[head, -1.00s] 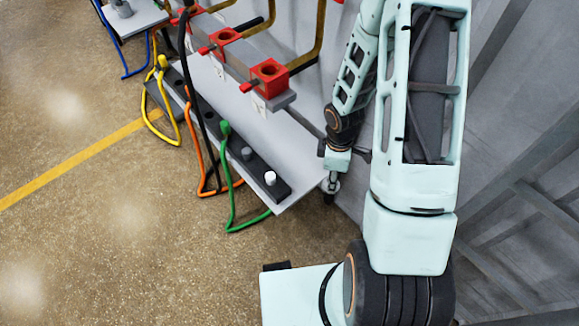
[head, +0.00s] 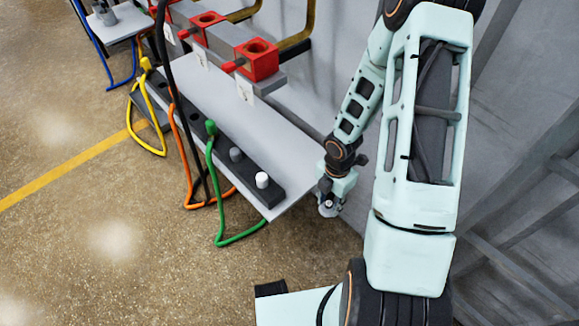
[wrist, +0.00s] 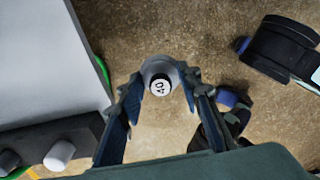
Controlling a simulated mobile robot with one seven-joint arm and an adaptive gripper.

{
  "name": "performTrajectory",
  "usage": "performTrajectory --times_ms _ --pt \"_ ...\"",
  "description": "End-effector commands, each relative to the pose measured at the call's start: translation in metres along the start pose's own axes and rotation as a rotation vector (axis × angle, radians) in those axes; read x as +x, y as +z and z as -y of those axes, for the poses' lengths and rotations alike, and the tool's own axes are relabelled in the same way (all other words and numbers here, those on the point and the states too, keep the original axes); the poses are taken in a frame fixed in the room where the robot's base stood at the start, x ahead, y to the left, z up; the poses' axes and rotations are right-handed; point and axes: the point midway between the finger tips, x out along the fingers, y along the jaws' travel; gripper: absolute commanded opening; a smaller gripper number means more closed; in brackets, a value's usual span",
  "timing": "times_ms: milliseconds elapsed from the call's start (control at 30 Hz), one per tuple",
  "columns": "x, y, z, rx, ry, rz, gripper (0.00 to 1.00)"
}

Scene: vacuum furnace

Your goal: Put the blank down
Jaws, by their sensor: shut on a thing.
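The blank, a grey round piece with a white face marked "40" (wrist: 160,66), sits between the fingertips of my gripper (wrist: 162,86) in the wrist view. My gripper is shut on it. In the head view my gripper (head: 327,196) hangs beside the front right corner of the grey shelf (head: 262,120), with the blank (head: 327,209) below it, small and partly hidden. A black holder strip (head: 263,194) on the shelf's front edge carries a white peg (head: 262,180), a grey peg (head: 236,154) and a green-hosed plug (head: 211,128). The strip also shows in the wrist view (wrist: 32,146).
Red blocks with round holes (head: 257,60) stand on a rail above the shelf. Yellow (head: 149,148), orange (head: 188,188) and green (head: 218,220) hoses loop over the front edge. A grey wall is behind. The speckled floor (head: 110,240) in front is clear.

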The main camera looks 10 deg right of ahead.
Motion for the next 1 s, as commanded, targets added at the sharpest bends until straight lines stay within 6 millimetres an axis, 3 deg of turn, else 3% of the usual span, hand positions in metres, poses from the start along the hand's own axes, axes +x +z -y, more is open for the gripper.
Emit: performTrajectory --times_ms 500,667,933,1000 --pt "0.001 0.031 -0.127 0.004 0.004 0.0 0.06" --pt "0.0 0.036 -0.148 0.003 0.002 0.0 0.06" --pt "0.0 0.039 -0.164 0.004 0.001 -0.001 0.06" --pt "0.015 0.039 -0.163 0.004 -0.002 -0.003 0.06"
